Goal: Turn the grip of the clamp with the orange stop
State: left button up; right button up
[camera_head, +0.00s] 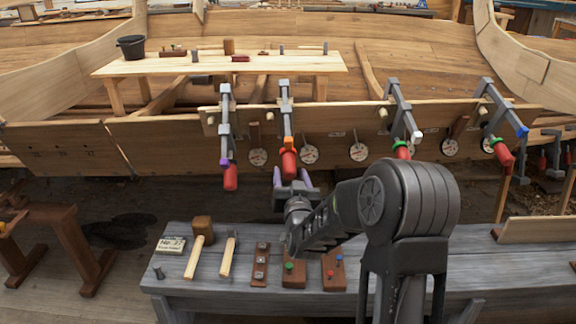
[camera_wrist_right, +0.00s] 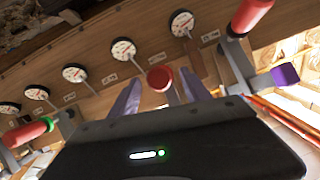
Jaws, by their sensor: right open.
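The clamp with the orange stop (camera_head: 288,141) hangs on the hull plank, second from the left, with its red grip (camera_head: 288,163) pointing down. My right gripper (camera_head: 292,179) is open, with its purple fingers just below that grip, one to each side. In the right wrist view the red grip (camera_wrist_right: 159,77) shows end-on between the spread fingers (camera_wrist_right: 160,90). I cannot tell how far the fingertips reach along it, and no contact shows. The orange stop is not visible in the wrist view. My left gripper is not in view.
Other red-gripped clamps stand beside it: one with a purple stop (camera_head: 224,163) close on the left, and green (camera_head: 399,144) and blue-tipped (camera_head: 522,131) ones to the right. Round dials (camera_head: 309,154) line the plank. A grey bench (camera_head: 210,280) with mallets lies below.

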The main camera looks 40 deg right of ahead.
aim_at(288, 165)
jog(key=x, duration=0.5)
jog(key=shift+w+d, duration=0.15)
jog(key=shift+w, duration=0.05)
grip_shut()
dwell(0.4)
